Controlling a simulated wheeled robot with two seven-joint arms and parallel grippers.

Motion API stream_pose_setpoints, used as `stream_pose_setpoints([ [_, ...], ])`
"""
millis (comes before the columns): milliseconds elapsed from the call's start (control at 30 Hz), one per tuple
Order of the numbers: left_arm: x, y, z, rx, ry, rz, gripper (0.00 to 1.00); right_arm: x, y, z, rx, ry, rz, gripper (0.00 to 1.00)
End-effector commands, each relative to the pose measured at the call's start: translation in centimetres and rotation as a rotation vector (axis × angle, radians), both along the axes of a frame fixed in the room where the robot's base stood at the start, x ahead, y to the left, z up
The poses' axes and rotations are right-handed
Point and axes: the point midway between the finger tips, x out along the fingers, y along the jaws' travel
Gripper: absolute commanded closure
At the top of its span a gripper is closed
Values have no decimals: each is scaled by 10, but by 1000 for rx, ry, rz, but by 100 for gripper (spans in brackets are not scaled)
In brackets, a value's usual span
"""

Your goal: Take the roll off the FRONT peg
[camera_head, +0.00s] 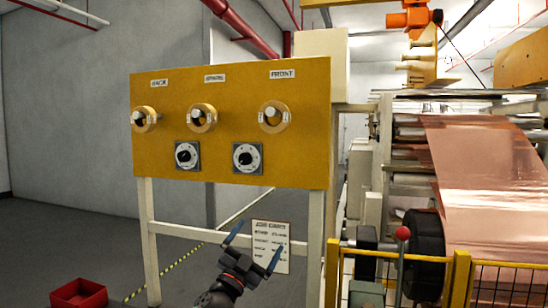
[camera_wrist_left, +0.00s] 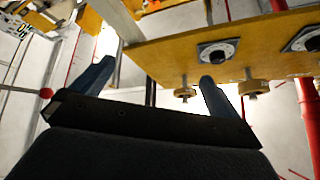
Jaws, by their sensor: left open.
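A yellow panel (camera_head: 230,82) carries three pegs in a row, each with a tan ring-like roll. The roll on the peg labelled FRONT (camera_head: 264,118) is at the right end. My left gripper (camera_head: 259,238) is open and empty, below the panel and well apart from that roll, in front of a paper notice. In the left wrist view, which looks upside down, the front roll (camera_wrist_left: 184,93) shows between the open fingers, near the tip of the right-hand one. My right gripper is not in view.
Rolls sit on the middle (camera_head: 210,122) and BACK (camera_head: 152,122) pegs. Two dials (camera_head: 247,158) stick out below the pegs. Right of the panel stand a yellow rail (camera_head: 459,276), a red-ball lever (camera_head: 403,233) and copper foil (camera_head: 487,180). A red bin (camera_head: 80,294) is on the floor.

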Motion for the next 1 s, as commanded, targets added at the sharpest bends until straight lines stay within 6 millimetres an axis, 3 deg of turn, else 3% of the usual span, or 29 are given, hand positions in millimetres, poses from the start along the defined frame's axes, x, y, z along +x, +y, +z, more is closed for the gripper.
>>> stream_pose_setpoints([
  [33, 1, -5, 21, 29, -50, -25, 0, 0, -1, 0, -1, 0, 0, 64],
  [200, -2, -25, 74, 132, -186, -116, 0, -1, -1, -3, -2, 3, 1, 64],
  [533, -11, -50, 157, 387, -390, -259, 0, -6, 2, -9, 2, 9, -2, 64],
  [800, -11, -53, 211, 640, -482, -330, 0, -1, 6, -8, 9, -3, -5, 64],
  [1000, -4, -40, 247, 840, -501, -342, 0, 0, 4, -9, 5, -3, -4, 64],
])
